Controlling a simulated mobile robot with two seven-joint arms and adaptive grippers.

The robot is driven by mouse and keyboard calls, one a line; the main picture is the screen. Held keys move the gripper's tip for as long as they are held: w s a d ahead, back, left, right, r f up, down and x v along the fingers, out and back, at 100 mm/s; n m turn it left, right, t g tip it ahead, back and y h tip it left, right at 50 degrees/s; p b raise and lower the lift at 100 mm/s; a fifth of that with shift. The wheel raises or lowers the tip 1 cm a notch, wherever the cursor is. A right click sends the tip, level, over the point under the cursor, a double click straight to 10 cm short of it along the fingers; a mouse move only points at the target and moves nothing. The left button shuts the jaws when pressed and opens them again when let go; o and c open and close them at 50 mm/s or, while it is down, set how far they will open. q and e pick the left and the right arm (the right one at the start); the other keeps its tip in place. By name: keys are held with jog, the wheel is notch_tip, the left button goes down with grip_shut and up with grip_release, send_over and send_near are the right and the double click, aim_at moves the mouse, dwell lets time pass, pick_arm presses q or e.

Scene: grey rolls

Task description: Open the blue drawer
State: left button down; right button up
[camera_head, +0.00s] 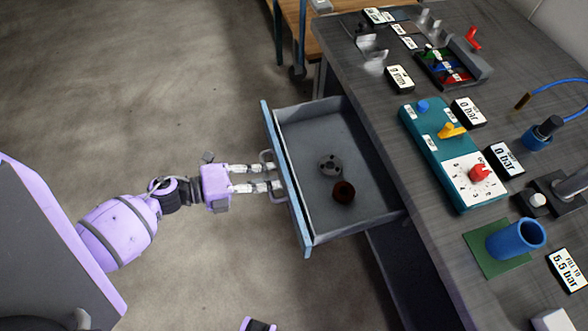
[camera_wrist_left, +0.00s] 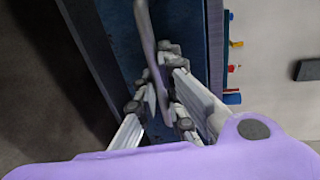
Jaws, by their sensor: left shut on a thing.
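The drawer with a blue front (camera_head: 287,185) is pulled well out from under the workbench, so its grey inside shows. A grey round flanged part (camera_head: 330,166) and a dark reddish-brown ring (camera_head: 344,192) lie in it. My left gripper (camera_head: 272,178) comes in from the left and is shut on the handle of the drawer, at the middle of the blue front. In the left wrist view the grey handle (camera_wrist_left: 150,45) runs between the fingers, close against the blue front (camera_wrist_left: 193,30). My right gripper does not show clearly; only a small purple piece shows at the bottom edge of the head view.
The grey workbench (camera_head: 400,130) carries a teal control panel (camera_head: 427,132), a blue cup (camera_head: 515,238) on a green mat, pressure labels and a tray of coloured parts (camera_head: 452,66). A wooden table (camera_head: 297,25) stands behind. The floor (camera_head: 130,90) on the left is clear.

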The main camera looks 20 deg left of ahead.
pick_arm(q)
jog(key=v, duration=0.2)
jog(key=f+v, duration=0.1)
jog(key=v, duration=0.1)
jog(key=shift+s+a+r, duration=0.1)
jog(key=shift+s+a, duration=0.1)
jog(key=shift+a, duration=0.05)
jog(key=c, duration=2.1)
grip_release()
jog(key=v, duration=1.2)
jog(key=shift+a, duration=0.1)
